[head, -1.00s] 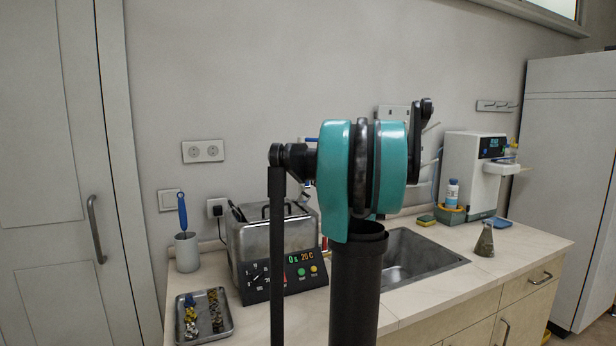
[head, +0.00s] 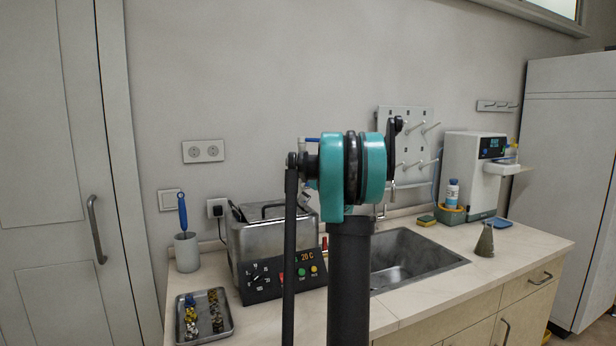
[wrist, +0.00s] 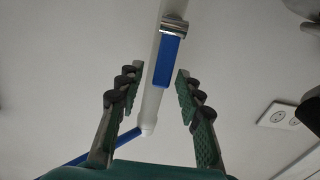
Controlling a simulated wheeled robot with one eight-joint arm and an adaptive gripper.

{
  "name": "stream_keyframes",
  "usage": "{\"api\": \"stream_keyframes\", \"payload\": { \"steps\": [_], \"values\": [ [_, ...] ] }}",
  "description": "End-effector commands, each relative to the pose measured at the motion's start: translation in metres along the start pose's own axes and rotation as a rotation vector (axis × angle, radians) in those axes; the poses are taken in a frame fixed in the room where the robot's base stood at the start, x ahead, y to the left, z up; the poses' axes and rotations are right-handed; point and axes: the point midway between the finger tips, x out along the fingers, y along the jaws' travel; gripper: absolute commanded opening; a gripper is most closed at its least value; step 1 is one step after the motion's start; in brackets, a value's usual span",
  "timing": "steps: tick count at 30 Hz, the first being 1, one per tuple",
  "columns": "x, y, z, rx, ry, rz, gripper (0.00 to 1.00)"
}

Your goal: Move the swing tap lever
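In the wrist view a white pipe (wrist: 152,100) runs between the fingers of my gripper (wrist: 160,74). A blue lever (wrist: 167,62) hangs along this pipe from a chrome collar, at the level of my fingertips. My gripper is open, with one finger on each side of the lever and pipe; I see gaps on both sides. A second blue bar (wrist: 100,148) runs from the pipe's lower end to the lower left, partly behind my left finger. In the head view a bit of blue (head: 312,139) shows beside my arm, which hides my gripper and most of the tap.
The sink (head: 408,262) lies to the right of my arm. A steel bath with a control panel (head: 265,279) and a tray of small parts (head: 228,328) stand on the left. A peg rack (head: 410,120) hangs on the wall. A flask (head: 485,242) stands on the right counter.

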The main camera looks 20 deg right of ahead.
Motion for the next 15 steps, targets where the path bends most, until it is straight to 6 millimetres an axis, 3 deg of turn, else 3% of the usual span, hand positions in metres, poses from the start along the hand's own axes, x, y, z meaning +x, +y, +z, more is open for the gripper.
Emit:
{"api": "stream_keyframes", "payload": {
  "steps": [3, 11, 15],
  "values": [
    [-0.0002, 0.0000, 0.0000, 0.000, 0.000, 0.000, 0.34],
    [-0.0003, 0.0000, 0.0000, 0.000, 0.000, 0.000, 0.01],
    [-0.0003, 0.0000, 0.0001, 0.000, 0.000, 0.000, 0.00]
  ]
}}
